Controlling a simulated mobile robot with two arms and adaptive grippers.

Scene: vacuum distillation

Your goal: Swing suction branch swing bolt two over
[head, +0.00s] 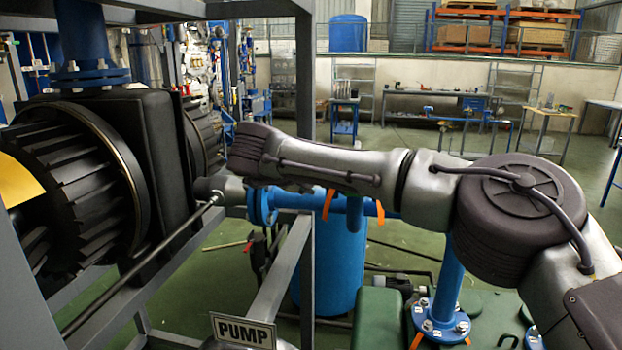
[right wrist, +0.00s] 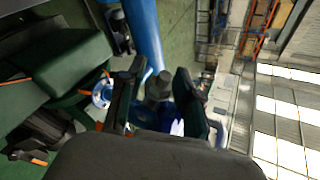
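In the head view a blue pipe branch (head: 290,200) with an end flange (head: 262,206) runs behind my right forearm. I cannot tell swing bolt two apart in the head view. In the right wrist view my right gripper (right wrist: 157,100) has its two dark fingers apart. A dark grey knob-like part (right wrist: 159,84) shows between the fingers, in front of a blue pipe (right wrist: 146,35); I cannot tell whether it is the swing bolt or whether the fingers touch it. The right fingers are hidden in the head view. My left gripper is not in view.
A grey frame (head: 307,90) and a black finned machine (head: 85,190) stand at the left. A PUMP sign (head: 243,330) is at the front. A blue tank (head: 340,262) stands below the branch. An upright flanged blue pipe (head: 448,285) is near my right arm.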

